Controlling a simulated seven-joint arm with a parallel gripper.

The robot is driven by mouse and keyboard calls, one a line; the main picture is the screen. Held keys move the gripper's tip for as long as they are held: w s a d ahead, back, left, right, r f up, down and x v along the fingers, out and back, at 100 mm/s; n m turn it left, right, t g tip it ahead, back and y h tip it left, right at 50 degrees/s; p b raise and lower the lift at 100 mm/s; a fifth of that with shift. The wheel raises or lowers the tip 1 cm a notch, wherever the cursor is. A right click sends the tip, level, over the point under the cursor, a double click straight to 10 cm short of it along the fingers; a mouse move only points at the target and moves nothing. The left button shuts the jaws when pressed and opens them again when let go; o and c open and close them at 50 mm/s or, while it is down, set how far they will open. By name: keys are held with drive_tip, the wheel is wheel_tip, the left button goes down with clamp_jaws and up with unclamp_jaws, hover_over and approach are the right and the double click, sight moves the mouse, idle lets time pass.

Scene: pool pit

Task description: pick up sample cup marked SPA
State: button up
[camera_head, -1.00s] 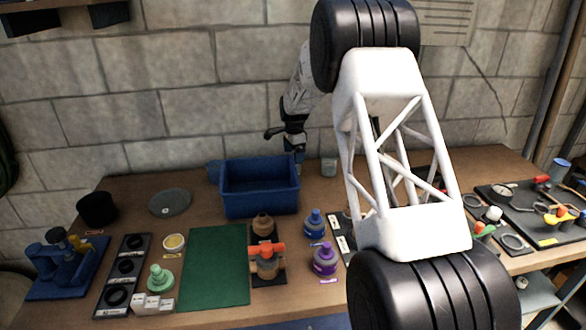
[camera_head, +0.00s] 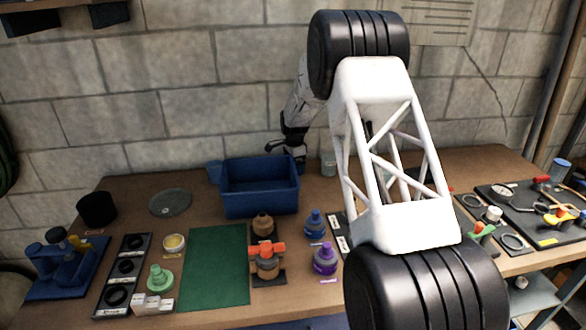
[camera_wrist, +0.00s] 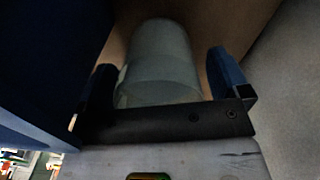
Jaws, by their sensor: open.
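A clear, greyish sample cup (camera_head: 329,164) stands at the back of the bench, just right of the blue bin and partly beside my arm's white frame. In the wrist view the translucent cup (camera_wrist: 158,50) lies between the two blue fingers of my gripper (camera_wrist: 162,68), with some space beside the right finger. In the head view my gripper (camera_head: 296,156) is low, by the bin's back right corner and left of the cup. The gripper is open and not closed on the cup. No SPA marking is readable on the cup.
The blue bin (camera_head: 259,188) stands close to my gripper's left, and the stone wall (camera_head: 200,90) is close behind. Purple (camera_head: 325,259) and blue (camera_head: 314,223) fittings stand in front. A green mat (camera_head: 216,268) is mostly bare. My arm hides part of the bench.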

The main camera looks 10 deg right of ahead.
idle(0.3)
drive_tip(key=c, duration=1.1)
drive_tip(key=shift+o, duration=0.2)
drive_tip(key=shift+r, duration=0.2)
wheel_tip(320, 180, up, 18)
drive_tip(key=shift+f, duration=0.15)
